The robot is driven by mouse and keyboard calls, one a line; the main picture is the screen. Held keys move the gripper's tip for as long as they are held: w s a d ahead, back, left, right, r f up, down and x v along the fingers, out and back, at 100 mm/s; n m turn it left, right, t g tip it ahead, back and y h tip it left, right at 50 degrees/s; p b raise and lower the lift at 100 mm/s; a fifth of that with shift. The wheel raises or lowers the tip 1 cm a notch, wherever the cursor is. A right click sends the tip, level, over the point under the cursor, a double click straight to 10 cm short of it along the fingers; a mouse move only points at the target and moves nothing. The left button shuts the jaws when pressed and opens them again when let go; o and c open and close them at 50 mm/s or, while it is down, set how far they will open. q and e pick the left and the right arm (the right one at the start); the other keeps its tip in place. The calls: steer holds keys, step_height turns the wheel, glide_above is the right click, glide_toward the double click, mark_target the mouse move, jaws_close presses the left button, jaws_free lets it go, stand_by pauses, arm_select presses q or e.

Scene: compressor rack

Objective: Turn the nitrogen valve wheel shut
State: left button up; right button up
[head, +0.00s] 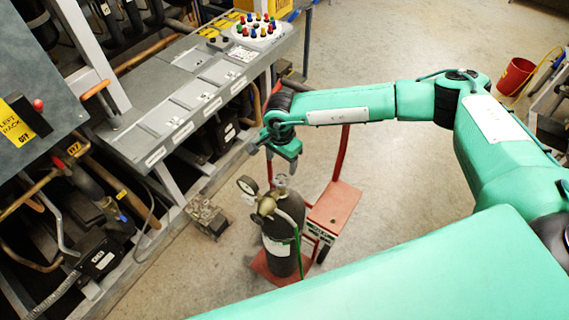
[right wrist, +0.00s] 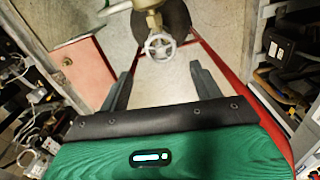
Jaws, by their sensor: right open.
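The nitrogen valve wheel (head: 281,182) is a small pale handwheel on top of a dark gas cylinder (head: 281,245) standing on a red cart. In the right wrist view the wheel (right wrist: 160,46) shows its spokes, beyond the fingertips and roughly centred between them. My right gripper (head: 282,165) points down above the wheel in the head view. It is open and empty; in the right wrist view its two fingers (right wrist: 161,80) stand wide apart, not touching the wheel. My left gripper is out of view.
A round pressure gauge (head: 247,185) and brass regulator sit left of the wheel. The red cart (head: 334,205) has an upright handle close to my right gripper. The compressor rack with a grey panel (head: 155,115) stands at left. A red bucket (head: 515,76) is far right. Open floor lies behind the cart.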

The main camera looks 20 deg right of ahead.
mark_target(281, 179)
step_height(281, 179, down, 8)
steer(key=b, duration=0.2)
steer(key=shift+f+b, duration=0.2)
steer(key=shift+b, duration=0.2)
steer(key=shift+r+n+p, duration=0.25)
steer(key=shift+n+p, duration=0.05)
steer(key=n, duration=0.3)
steer(key=shift+p, duration=0.4)
steer(key=n+b, duration=0.6)
steer(key=n, duration=0.1)
steer(key=shift+w+f+b, duration=0.1)
steer(key=shift+f+b, duration=0.25)
steer(key=shift+f, duration=0.05)
steer(key=shift+r+n+b, duration=0.25)
steer(key=shift+n+b, duration=0.5)
steer(key=shift+n, duration=0.45)
steer(key=c, duration=0.7)
